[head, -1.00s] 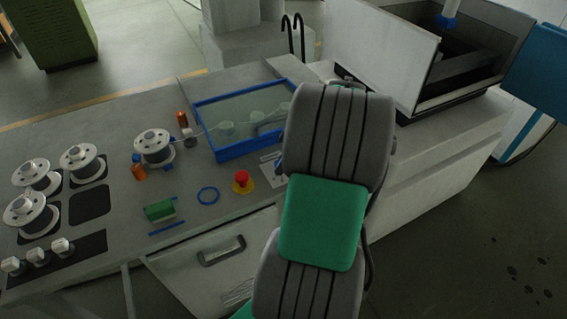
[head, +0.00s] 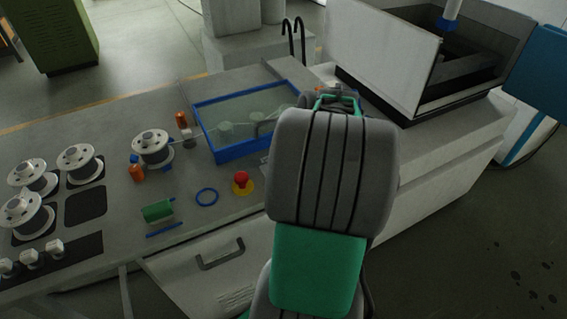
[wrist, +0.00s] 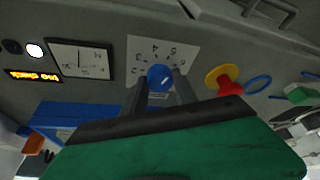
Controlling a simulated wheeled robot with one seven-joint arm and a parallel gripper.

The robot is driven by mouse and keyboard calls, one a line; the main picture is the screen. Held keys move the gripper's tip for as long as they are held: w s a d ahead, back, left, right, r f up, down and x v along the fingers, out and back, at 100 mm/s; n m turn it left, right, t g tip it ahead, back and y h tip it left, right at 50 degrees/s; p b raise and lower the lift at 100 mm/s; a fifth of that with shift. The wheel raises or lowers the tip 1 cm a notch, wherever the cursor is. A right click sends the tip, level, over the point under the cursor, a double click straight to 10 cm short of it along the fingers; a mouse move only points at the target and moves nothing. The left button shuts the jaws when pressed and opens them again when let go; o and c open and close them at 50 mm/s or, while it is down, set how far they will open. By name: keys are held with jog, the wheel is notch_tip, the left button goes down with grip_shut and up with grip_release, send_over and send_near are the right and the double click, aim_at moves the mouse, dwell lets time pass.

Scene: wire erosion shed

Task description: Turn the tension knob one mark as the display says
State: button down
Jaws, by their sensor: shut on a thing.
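The tension knob (wrist: 160,77) is a small blue round knob with a pale pointer line. It sits on a white dial card (wrist: 160,52) with numbers around it, in the wrist view. The two dark fingers of my gripper (wrist: 160,83) stand on either side of the knob and are shut on it. The display (wrist: 33,76) is a small black panel with orange text that I cannot read at this angle. In the head view my arm hides the knob and my fingertips.
A white gauge (wrist: 80,61) and a white lamp (wrist: 35,50) are beside the display. A red emergency button (head: 241,180) on a yellow base and a blue ring (head: 207,197) are near the dial. A blue-framed tray (head: 250,118) lies behind. Wire spools (head: 152,147) stand at left.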

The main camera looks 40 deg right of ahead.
jog(key=c, duration=1)
grip_release()
jog(key=v, duration=0.8)
